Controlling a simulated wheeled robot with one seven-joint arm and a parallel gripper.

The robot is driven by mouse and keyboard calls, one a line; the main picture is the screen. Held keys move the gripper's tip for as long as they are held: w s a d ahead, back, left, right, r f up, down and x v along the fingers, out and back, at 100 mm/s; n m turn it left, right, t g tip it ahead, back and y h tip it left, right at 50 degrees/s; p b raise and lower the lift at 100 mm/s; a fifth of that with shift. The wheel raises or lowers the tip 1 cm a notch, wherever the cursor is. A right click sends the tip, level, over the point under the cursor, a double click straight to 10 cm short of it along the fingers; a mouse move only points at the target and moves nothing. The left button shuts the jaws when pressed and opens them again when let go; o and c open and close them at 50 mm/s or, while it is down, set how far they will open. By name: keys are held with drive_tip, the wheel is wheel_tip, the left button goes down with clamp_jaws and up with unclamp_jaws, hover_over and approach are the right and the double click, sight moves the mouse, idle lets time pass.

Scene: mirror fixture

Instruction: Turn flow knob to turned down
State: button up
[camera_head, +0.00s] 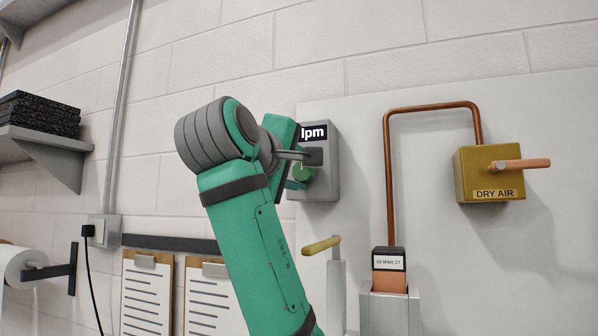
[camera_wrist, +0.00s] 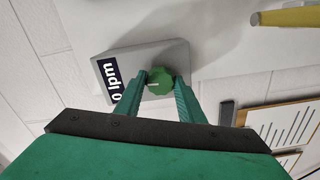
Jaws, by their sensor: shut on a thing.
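The flow knob is a small green knob (camera_wrist: 159,82) with a pale pointer line, on the front of a grey box (camera_wrist: 177,52) with a dark label ending in "lpm". In the wrist view my gripper (camera_wrist: 161,84) has one finger on each side of the knob and is shut on it. In the head view the grey box (camera_head: 325,185) is on the white wall panel, and my gripper (camera_head: 302,172) is at its front. The green knob (camera_head: 303,174) is partly hidden there by my gripper.
Right of the grey box are a copper pipe (camera_head: 390,170) and a yellow "DRY AIR" box (camera_head: 480,165) with a protruding copper-coloured handle (camera_head: 520,164). Below is a yellow-handled lever (camera_head: 321,245). Clipboards (camera_head: 148,295) hang at lower left. A shelf (camera_head: 45,145) is at far left.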

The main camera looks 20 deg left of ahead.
drive_tip(key=shift+f, duration=0.1)
drive_tip(key=o, duration=1)
drive_tip(key=shift+s+a, duration=0.1)
drive_tip(key=shift+s, duration=0.05)
drive_tip(key=shift+o, duration=0.2)
drive_tip(key=shift+w, duration=0.25)
drive_tip(key=s, duration=1)
drive_tip(key=shift+s+a, duration=0.3)
drive_tip(key=shift+s, duration=0.1)
drive_tip(key=shift+d, duration=0.15)
